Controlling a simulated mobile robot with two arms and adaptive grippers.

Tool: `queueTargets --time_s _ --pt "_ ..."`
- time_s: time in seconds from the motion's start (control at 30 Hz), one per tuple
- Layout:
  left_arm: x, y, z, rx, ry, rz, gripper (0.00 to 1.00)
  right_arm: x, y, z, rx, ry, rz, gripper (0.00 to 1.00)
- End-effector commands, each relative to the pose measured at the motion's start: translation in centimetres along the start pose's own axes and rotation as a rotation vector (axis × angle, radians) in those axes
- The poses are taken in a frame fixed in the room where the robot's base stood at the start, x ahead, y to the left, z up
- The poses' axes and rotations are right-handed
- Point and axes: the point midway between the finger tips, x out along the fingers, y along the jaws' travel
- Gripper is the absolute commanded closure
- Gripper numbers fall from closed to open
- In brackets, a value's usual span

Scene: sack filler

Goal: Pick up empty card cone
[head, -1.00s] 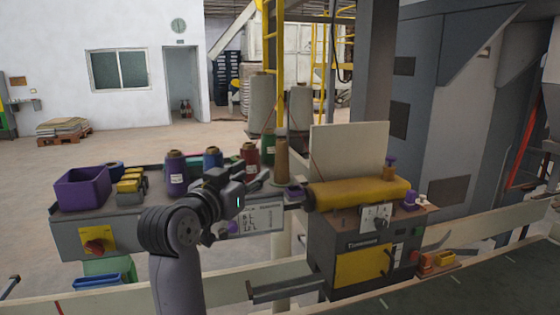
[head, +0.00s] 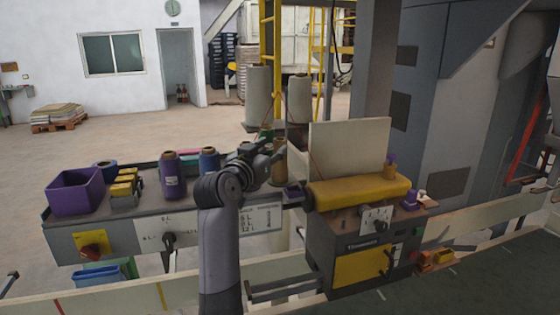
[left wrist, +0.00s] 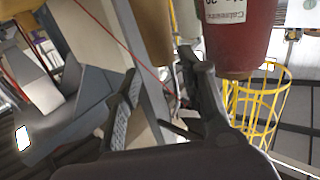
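The empty card cone (head: 280,165) is a bare brown tapered tube. It stands at the right end of the grey shelf, just left of the yellow roller. My left gripper (head: 272,150) is at its left side, near its upper part, and partly covers it. In the left wrist view, the brown cone (left wrist: 152,30) shows at the top, beyond the gap between the parted fingers of my left gripper (left wrist: 160,70). The gripper looks open and empty. A dark red thread cone (left wrist: 240,40) with a white label is close beside the right finger. My right gripper is not in view.
On the shelf (head: 120,228) stand a purple bin (head: 75,192), a purple thread cone (head: 172,176) and a blue one (head: 209,160). The machine with the yellow roller (head: 358,191) is close on the right. Two grey cones (head: 258,95) stand behind.

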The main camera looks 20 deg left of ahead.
Motion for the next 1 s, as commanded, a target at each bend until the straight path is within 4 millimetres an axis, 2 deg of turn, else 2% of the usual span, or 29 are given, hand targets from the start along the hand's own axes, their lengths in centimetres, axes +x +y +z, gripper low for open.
queueTargets --time_s 0.13,0.3,0.5,0.77,1.0 --pt "1.0 -0.1 -0.3 -0.002 0.000 0.001 0.63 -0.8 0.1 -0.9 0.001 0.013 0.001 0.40" --pt "3.4 -0.3 -0.4 -0.004 -0.003 0.002 0.63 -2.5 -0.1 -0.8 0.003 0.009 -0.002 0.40" --pt "5.1 -0.3 -0.1 -0.001 -0.002 0.002 0.63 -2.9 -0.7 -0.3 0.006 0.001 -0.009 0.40" --pt "5.3 -0.3 0.0 0.000 0.000 0.001 0.63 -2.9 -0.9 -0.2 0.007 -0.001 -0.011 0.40" --pt "5.3 -0.3 0.0 -0.001 0.000 0.001 0.78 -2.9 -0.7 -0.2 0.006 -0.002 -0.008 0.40"
